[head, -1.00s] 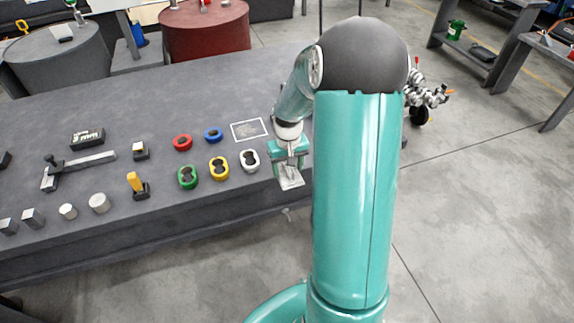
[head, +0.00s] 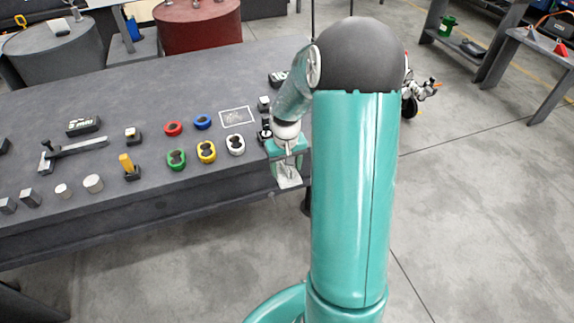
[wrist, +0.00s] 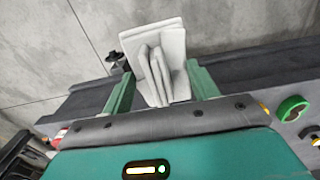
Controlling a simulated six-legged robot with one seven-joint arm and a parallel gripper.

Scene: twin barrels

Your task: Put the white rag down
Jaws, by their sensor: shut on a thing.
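The white rag (head: 289,178) is held in my gripper (head: 287,163) near the front right corner of the dark workbench (head: 120,190). In the wrist view the folded white rag (wrist: 155,55) sits between the two green fingers of my gripper (wrist: 161,88), which are shut on it. The rag sticks out beyond the fingertips. In that view bare concrete floor shows behind it. I cannot tell its height over the bench edge.
On the bench are a white-outlined rectangle (head: 238,117), a white ring (head: 236,145), a yellow ring (head: 206,152), a green ring (head: 176,160) and a hammer (head: 75,148). A grey barrel (head: 60,70) and a red barrel (head: 200,35) stand behind.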

